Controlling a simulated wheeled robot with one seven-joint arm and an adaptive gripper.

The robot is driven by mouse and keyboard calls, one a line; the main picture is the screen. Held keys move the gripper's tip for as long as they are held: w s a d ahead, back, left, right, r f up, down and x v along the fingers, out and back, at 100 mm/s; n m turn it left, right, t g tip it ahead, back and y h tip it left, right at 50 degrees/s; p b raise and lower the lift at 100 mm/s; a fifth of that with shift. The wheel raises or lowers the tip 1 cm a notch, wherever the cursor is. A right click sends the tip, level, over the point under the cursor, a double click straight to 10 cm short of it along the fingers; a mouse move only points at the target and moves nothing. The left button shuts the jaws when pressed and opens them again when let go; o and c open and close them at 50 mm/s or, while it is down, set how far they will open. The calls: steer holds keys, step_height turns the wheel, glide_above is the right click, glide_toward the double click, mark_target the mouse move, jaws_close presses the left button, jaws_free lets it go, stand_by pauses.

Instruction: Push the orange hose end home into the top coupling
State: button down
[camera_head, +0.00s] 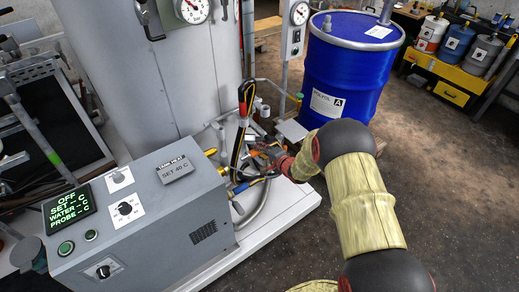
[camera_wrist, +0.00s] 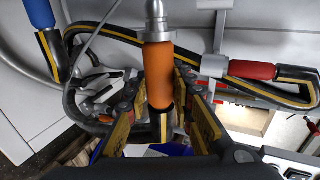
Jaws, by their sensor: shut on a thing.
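The orange hose end (camera_wrist: 158,77) stands upright in the wrist view, between the two fingers of my gripper (camera_wrist: 160,99). My gripper is shut on it. A silver metal fitting (camera_wrist: 155,22) rises from its upper end to the picture's top edge. I cannot tell where hose metal ends and any coupling begins, nor whether it is seated. A black hose with a yellow stripe (camera_wrist: 160,130) leaves its lower end. In the head view my gripper (camera_head: 264,150) is low among the fittings right of the grey heater box, and the orange end is not clear there.
A red hose end (camera_wrist: 252,70) and a blue one (camera_wrist: 38,12) lie either side in the wrist view. The grey heater box (camera_head: 150,215) stands left of my gripper on a white plinth (camera_head: 285,215). A blue drum (camera_head: 345,80) stands behind; the floor at right is clear.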

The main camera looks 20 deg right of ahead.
mark_target(247, 158)
steer(key=shift+s+a+b, duration=0.3)
steer(key=shift+a, duration=0.65)
steer(key=shift+s+a+b, duration=0.3)
steer(key=shift+a+b, duration=0.05)
steer(key=shift+a, duration=0.55)
steer(key=shift+s+a+b, duration=0.3)
steer(key=shift+a, duration=0.65)
steer(key=shift+d, duration=0.1)
steer(key=shift+s+p, duration=0.25)
steer(key=shift+p, duration=0.2)
steer(key=shift+s+a, duration=0.15)
steer(key=shift+a, duration=0.3)
steer(key=shift+s+a, duration=0.3)
steer(key=shift+a, duration=0.55)
steer(key=shift+s+a, duration=0.3)
steer(key=shift+a, duration=0.55)
steer(key=c, duration=1.7)
jaws_free()
steer(key=shift+a, duration=0.1)
steer(key=shift+c, duration=0.2)
steer(key=shift+o, duration=1.4)
steer(key=shift+f, duration=0.1)
